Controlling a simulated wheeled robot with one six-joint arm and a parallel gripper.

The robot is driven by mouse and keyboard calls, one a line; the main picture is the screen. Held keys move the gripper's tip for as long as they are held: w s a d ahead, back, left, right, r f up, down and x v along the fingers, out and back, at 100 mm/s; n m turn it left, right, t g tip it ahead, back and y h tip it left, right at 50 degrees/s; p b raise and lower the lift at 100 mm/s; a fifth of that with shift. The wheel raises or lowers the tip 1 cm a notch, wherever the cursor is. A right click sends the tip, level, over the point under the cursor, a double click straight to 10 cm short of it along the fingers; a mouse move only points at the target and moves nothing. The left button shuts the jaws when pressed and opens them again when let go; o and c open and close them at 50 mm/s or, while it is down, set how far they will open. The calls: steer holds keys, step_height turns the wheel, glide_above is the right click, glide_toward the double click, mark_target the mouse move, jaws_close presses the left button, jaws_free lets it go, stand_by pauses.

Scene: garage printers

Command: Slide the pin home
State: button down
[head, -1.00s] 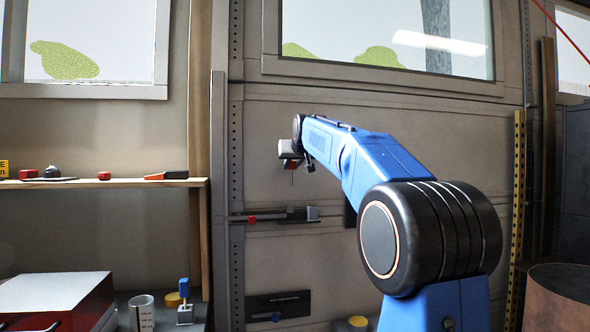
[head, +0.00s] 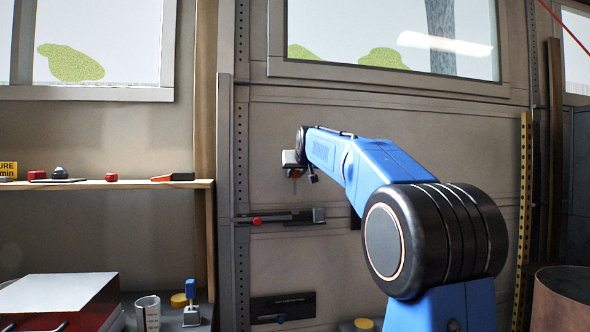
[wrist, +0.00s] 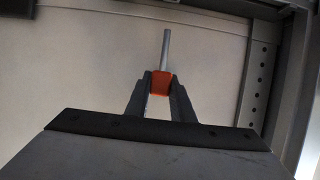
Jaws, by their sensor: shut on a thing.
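The pin is a thin grey rod (wrist: 166,48) with an orange grip block (wrist: 160,84). In the wrist view my gripper (wrist: 160,85) is shut on that block, and the rod sticks out beyond the fingertips. In the head view my gripper (head: 294,168) is in front of the garage door, with a small red part and the thin rod below it, too small to tell well. A dark bolt bar with a red knob (head: 257,221) is on the door below my gripper, apart from the pin. I cannot make out a hole for the pin.
A vertical perforated rail (head: 241,130) runs left of my gripper; one also shows in the wrist view (wrist: 263,75). A second dark plate with a bar (head: 283,308) is lower on the door. A wooden shelf (head: 110,185) with small items is at the left.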

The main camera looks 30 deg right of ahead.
mark_target(295, 181)
steer(key=shift+f, duration=1.55)
steer(key=shift+f, duration=3.4)
stand_by(0.5)
steer(key=c, duration=1.5)
jaws_free()
steer(key=shift+o, duration=0.2)
steer(key=shift+s, duration=0.1)
steer(key=v, duration=1.7)
steer(key=shift+s+r, duration=0.1)
